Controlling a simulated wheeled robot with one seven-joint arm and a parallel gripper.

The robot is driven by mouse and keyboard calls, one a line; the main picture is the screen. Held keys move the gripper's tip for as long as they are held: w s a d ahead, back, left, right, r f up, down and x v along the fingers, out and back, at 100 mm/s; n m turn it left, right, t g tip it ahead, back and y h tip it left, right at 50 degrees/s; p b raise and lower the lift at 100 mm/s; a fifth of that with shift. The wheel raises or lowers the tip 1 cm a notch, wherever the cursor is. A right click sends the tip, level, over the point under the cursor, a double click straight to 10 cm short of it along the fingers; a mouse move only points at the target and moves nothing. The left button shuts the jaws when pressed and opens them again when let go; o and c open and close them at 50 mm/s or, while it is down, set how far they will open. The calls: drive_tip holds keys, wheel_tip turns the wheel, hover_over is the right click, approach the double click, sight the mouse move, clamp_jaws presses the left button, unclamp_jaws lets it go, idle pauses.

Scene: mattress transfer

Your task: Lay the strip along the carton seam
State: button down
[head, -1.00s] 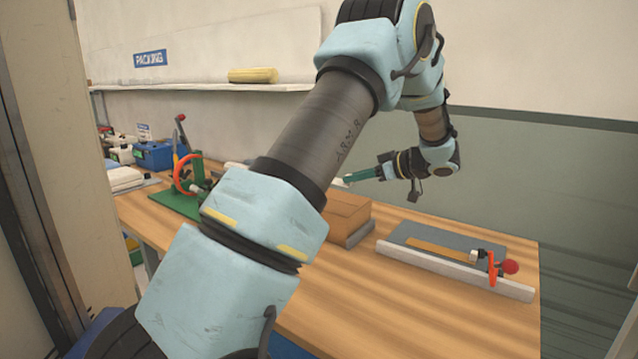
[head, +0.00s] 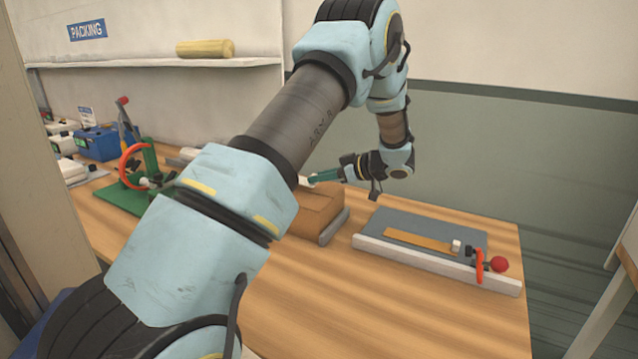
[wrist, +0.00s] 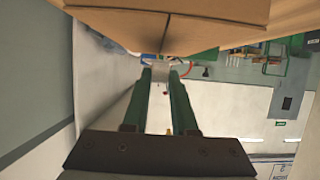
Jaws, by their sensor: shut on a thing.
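The brown carton (head: 312,218) stands on the bench behind my forearm, which hides its left part. Its seam shows as a dark line on the carton (wrist: 215,30) across the top of the wrist view. My gripper (head: 312,180), with green fingers, is just above the carton's far side in the head view. The gripper (wrist: 160,78) is shut on a small pale piece (wrist: 162,70), likely the strip, at its fingertips. The piece's far end is hard to make out. I cannot tell whether it touches the carton.
A grey board (head: 400,222) with a tan bar, an orange lever and a red knob lies at the right. A green fixture (head: 135,190) and a blue box (head: 98,145) stand at the left. The front bench is clear. A shelf (head: 150,64) runs along the wall.

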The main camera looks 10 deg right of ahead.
drive_tip(key=shift+f, duration=1.3)
drive_tip(key=shift+f, duration=0.1)
drive_tip(key=c, duration=0.7)
unclamp_jaws()
